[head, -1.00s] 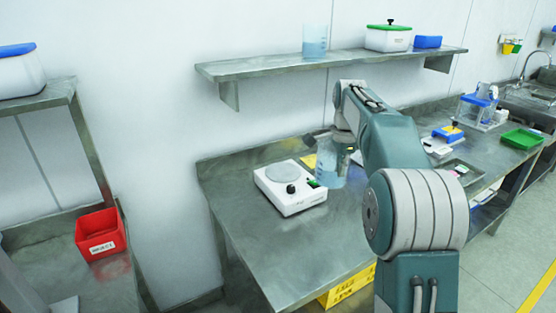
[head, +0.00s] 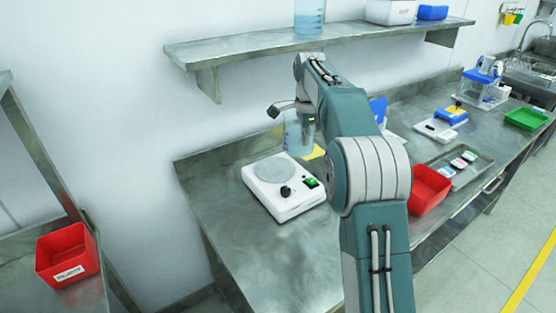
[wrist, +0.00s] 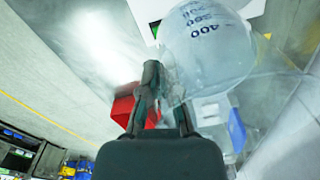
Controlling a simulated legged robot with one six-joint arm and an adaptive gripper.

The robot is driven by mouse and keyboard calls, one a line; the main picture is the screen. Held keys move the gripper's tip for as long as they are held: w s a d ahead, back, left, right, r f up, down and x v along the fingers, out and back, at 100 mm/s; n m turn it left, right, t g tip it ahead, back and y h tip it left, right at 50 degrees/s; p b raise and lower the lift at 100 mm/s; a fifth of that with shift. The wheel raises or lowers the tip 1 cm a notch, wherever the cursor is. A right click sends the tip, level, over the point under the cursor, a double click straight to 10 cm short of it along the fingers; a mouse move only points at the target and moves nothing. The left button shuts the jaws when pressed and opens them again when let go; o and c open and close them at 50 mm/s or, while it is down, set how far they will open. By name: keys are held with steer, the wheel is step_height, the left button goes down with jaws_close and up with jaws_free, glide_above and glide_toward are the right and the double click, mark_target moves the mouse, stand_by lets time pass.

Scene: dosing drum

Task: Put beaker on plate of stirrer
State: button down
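The clear bluish beaker (head: 294,138) is at my gripper (head: 291,110), just behind and right of the stirrer's plate in the head view. In the wrist view the beaker (wrist: 208,45), with printed volume marks, lies against the fingers of my gripper (wrist: 165,92), which are closed on its wall. The white stirrer (head: 288,203) stands on the steel bench with its round grey plate (head: 270,171) bare. The beaker looks roughly upright; its height above the bench is hard to tell. My arm hides part of the bench behind it.
A yellow item (head: 315,152) lies behind the stirrer. A red bin (head: 429,190) and a tray (head: 461,166) are on the bench to the right. A wall shelf (head: 240,46) with another beaker (head: 310,17) is above. The bench left of the stirrer is clear.

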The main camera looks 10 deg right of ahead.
steer(key=shift+w+a+f, duration=1)
steer(key=shift+f, duration=0.7)
steer(key=shift+w+a+f, duration=1)
steer(key=shift+a+f, duration=0.05)
steer(key=shift+f, duration=0.7)
steer(key=shift+w+a+f, duration=1)
steer(key=shift+f, duration=0.7)
steer(key=c, duration=0.8)
jaws_free()
steer(key=shift+f, duration=0.15)
